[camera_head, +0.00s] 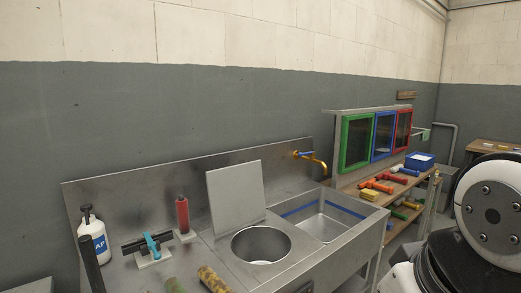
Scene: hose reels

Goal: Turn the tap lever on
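A brass tap (318,163) sticks out from the steel backsplash above the sink, with its spout curving down. A small blue lever (303,154) sits at the tap's base near the wall; its exact angle is too small to tell. No water shows at the spout. My gripper is not in view; only a white and black part of my arm shows at the right edge.
The steel counter holds a white soap bottle (93,236), a dark pipe fitting with a blue handle (151,243), a red cylinder (183,214), a round basin (261,245) and a square sink (325,223). A shelf (348,190) with coloured tools stands right.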

